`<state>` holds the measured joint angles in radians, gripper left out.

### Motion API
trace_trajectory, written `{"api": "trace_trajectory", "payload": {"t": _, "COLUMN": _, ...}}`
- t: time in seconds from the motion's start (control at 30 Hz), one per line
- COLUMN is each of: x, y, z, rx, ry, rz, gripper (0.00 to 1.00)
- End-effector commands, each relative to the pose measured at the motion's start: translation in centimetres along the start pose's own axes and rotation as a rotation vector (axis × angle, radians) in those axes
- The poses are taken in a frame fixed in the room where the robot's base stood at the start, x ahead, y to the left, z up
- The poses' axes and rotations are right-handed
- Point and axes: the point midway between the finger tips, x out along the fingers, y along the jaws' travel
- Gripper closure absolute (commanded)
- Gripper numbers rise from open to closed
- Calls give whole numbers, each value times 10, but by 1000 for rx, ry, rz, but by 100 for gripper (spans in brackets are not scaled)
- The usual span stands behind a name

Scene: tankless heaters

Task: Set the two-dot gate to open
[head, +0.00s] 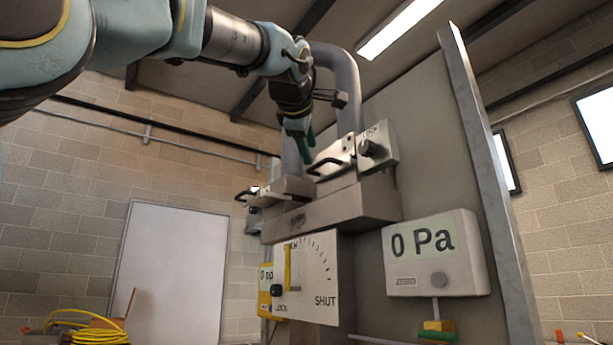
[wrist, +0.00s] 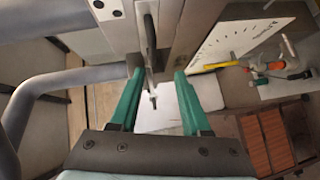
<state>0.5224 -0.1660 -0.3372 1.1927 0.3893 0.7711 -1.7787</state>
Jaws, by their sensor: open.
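A pale metal gate plate (head: 347,147) with a dark bar handle (head: 327,168) sits on top of the grey housing, next to a knob marked LOCK (head: 372,147). Its dot marks are too small to count in the head view. In the wrist view, two dark dots show on a pale plate (wrist: 107,9) at the top. A second handle (head: 246,195) stands further left on the housing. My gripper (head: 302,143) is open and points down beside the near handle. In the wrist view, a dark handle (wrist: 151,45) reaches between the green fingertips of my gripper (wrist: 158,80); contact is unclear.
A dial board (head: 306,275) with a yellow pointer and the word SHUT is on the housing's front. A meter (head: 436,253) reading 0 Pa is at right. Grey pipes (head: 345,85) rise behind the gripper. A metal post (head: 485,170) stands at right.

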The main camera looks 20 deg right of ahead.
Motion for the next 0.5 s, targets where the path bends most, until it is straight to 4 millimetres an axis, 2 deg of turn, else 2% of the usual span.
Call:
{"api": "trace_trajectory", "payload": {"t": 0.07, "x": -7, "y": 10, "z": 2, "rx": -28, "ry": -4, "rz": 22, "gripper": 53}}
{"api": "trace_trajectory", "payload": {"t": 0.17, "x": -2, "y": 14, "z": 2, "rx": -38, "ry": -5, "rz": 25, "gripper": 53}}
{"api": "trace_trajectory", "payload": {"t": 0.5, "x": 58, "y": 16, "z": 2, "rx": -35, "ry": -5, "rz": 21, "gripper": 53}}
